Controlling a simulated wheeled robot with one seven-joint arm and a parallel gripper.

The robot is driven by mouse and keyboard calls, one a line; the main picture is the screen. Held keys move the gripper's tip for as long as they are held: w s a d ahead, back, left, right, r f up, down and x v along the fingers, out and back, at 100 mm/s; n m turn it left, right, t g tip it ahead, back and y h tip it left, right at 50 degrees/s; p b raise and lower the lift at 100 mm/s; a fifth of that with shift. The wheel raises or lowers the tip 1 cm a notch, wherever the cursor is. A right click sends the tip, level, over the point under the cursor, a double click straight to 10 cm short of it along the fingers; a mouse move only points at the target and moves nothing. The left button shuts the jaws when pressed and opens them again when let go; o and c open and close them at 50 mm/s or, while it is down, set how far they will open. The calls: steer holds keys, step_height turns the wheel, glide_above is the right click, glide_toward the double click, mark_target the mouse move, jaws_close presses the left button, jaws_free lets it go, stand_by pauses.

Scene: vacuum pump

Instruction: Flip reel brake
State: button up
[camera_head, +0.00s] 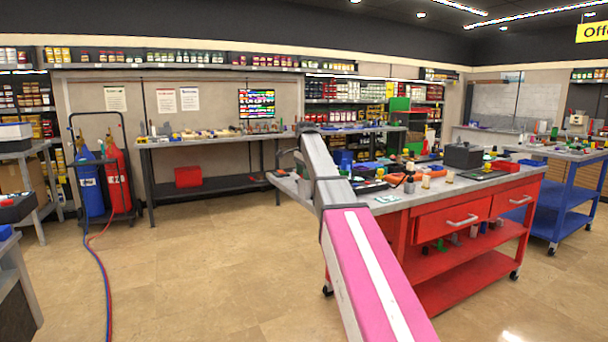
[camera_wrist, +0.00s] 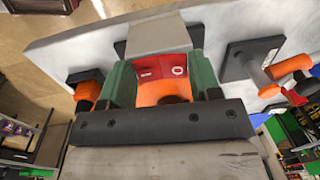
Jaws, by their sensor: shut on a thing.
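In the wrist view my gripper (camera_wrist: 158,68) has two green fingers. They are shut on a red and orange part (camera_wrist: 162,67) between them, with a dark round spot low on its orange face. A grey block (camera_wrist: 158,38) stands right behind this part, over the pale tabletop (camera_wrist: 222,22). I cannot tell for certain that the red and orange part is the reel brake. In the head view my arm reaches over the red workbench (camera_head: 462,225), and my gripper is not clearly visible there.
In the wrist view a black piece with an orange knob (camera_wrist: 86,91) is close left of my fingers. A black plate (camera_wrist: 250,55) with an orange-ended cylinder is close right. In the head view, several items crowd the bench top, including a dark grey box (camera_head: 463,155). The tiled floor (camera_head: 200,270) is clear.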

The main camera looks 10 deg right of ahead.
steer(key=shift+w+g, duration=0.1)
steer(key=shift+g, duration=0.5)
steer(key=o, duration=0.9)
step_height(320, 180, up, 11)
steer(key=shift+a+f, duration=0.1)
